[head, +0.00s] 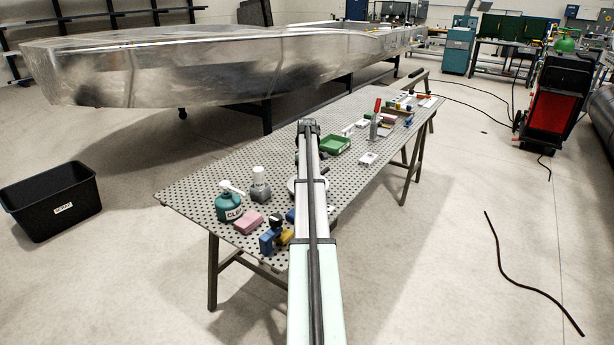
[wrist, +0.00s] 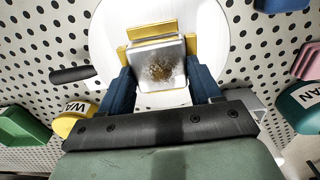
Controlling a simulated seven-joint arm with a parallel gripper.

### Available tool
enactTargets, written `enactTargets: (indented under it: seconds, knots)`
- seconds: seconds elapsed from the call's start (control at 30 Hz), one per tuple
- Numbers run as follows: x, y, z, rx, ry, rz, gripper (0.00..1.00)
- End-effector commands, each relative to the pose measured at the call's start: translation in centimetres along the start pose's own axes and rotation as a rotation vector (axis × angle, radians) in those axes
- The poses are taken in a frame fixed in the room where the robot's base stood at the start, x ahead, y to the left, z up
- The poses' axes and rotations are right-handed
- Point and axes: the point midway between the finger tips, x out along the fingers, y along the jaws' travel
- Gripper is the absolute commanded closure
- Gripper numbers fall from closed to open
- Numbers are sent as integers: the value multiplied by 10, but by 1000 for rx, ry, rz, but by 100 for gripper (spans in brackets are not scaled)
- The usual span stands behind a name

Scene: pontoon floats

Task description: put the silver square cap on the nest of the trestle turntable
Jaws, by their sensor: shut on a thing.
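The silver square cap (wrist: 158,66), with a brownish speckled top, is between the two blue fingers of my gripper (wrist: 162,82) in the wrist view. My gripper is shut on it. The trestle turntable (wrist: 110,20) is a round white plate under the cap. The yellow walls of its nest (wrist: 152,31) show beyond the cap and at its sides. I cannot tell whether the cap rests in the nest or is just above it. In the head view my arm hides the gripper and cap; only the turntable's edge (head: 292,186) shows.
The perforated table (head: 200,190) holds a teal bottle (head: 229,208), a grey bottle (head: 260,186), a pink block (head: 248,222) and blue blocks (head: 268,242) near the turntable. A green tray (head: 335,145) lies farther back. A black bin (head: 50,215) stands on the floor at left.

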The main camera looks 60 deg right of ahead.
Motion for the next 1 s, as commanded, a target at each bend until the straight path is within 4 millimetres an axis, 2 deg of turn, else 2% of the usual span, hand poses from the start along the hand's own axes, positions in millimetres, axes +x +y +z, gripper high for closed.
enactTargets:
  seconds: [0.77, 0.8, 1.0]
  knots:
    - [17, -1, 1, 0, -2, -2, 75]
    - [17, -1, 1, 0, -2, -2, 33]
    - [17, -2, 1, 0, -3, -3, 14]
